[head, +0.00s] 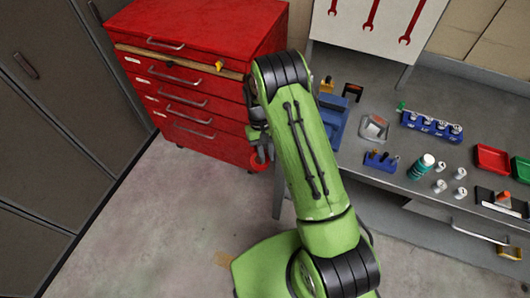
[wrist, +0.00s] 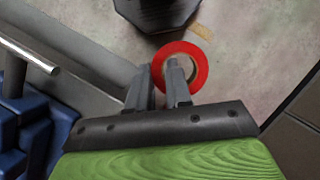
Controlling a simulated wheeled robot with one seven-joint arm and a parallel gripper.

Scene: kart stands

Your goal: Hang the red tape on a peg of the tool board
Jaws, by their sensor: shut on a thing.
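The red tape (wrist: 203,72) is a ring held at the fingertips of my gripper (wrist: 158,82) in the wrist view. The right finger's tip shows against the ring's opening, and the fingers hide the ring's left side. In the head view the red tape (head: 258,163) hangs below my gripper (head: 257,140), in front of the red cabinet's right side; my arm partly hides the fingers. The tool board (head: 345,38) is white with red wrench shapes, standing at the back of the workbench and cut off by the top edge. No pegs can be made out.
Blue holders (head: 333,118), a teal bottle (head: 421,167), and red (head: 492,159) and green bins crowd the bench. The floor (head: 165,220) in front is clear.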

